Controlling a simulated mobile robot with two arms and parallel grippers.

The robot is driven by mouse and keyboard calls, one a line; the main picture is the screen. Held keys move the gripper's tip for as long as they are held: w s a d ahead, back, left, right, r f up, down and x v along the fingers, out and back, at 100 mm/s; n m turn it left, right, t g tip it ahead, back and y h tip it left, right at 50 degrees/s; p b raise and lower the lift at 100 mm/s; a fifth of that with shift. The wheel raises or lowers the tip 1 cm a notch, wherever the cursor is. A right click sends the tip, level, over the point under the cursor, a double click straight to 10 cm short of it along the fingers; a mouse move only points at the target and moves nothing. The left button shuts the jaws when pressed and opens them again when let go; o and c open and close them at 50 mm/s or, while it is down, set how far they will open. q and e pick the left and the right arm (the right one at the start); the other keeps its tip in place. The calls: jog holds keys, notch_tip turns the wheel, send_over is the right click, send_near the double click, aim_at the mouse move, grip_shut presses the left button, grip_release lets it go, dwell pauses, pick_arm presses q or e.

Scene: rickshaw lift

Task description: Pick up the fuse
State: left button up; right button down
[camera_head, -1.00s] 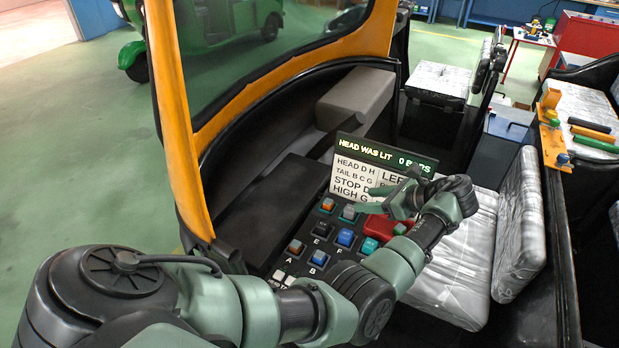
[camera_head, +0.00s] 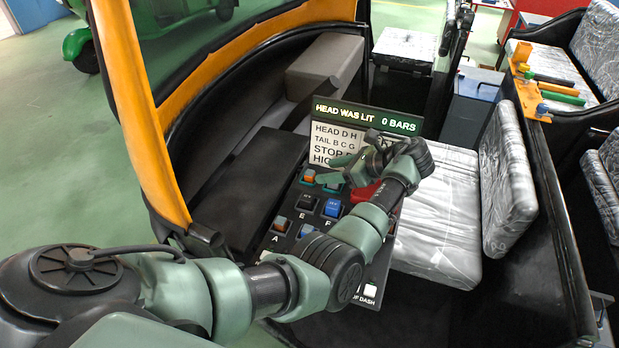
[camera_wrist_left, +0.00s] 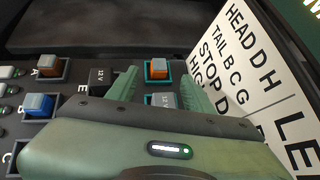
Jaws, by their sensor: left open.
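The dash panel carries several block-shaped fuses in sockets. An orange-topped fuse (camera_head: 309,176) is near the sign; in the left wrist view it (camera_wrist_left: 158,68) sits in a teal-framed socket just beyond my fingers. A grey-blue block (camera_wrist_left: 160,100) in a similar socket lies between my fingers in that view, partly hidden by my gripper body. A blue fuse (camera_head: 332,207) and an orange-brown fuse (camera_head: 280,224) by letter A sit nearer me. My left gripper (camera_head: 337,170) is open above the panel's upper part, with nothing visibly held. My right gripper is out of view.
A red block (camera_head: 366,190) is under my wrist. The silver seat (camera_head: 440,220) is to the right. An orange rack (camera_head: 524,85) with coloured rods lies further back.

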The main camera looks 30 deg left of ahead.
aim_at(311, 172)
pick_arm(q)
jog(key=p+x, duration=0.1)
jog(key=x, duration=0.5)
jog(key=shift+s+a+r, duration=0.1)
jog(key=shift+a+r, duration=0.05)
grip_shut()
